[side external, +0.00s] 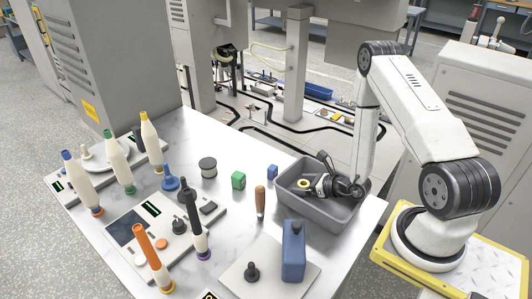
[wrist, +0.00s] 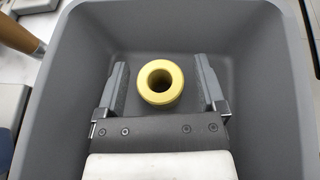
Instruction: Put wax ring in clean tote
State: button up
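The wax ring (wrist: 145,93) is yellow with a round centre hole. In the wrist view it is inside the grey tote (wrist: 262,60), between my gripper's two fingers, with a gap on each side. My gripper (wrist: 161,88) is open and reaches down into the tote. In the side view the tote (side external: 325,215) stands at the table's right side, and the ring (side external: 303,183) shows small inside it, beside my gripper (side external: 313,184). Whether the ring lies flat on the tote floor is hard to tell.
Left of the tote are a wooden-handled tool (side external: 260,202), a blue cube (side external: 272,172) and a green cube (side external: 238,180). A blue bottle (side external: 293,252) stands in front of it.

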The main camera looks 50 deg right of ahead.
jog(key=shift+r, duration=0.1)
dwell(0.3)
jog(key=shift+s+r, duration=0.1)
jog(key=shift+v, duration=3.65)
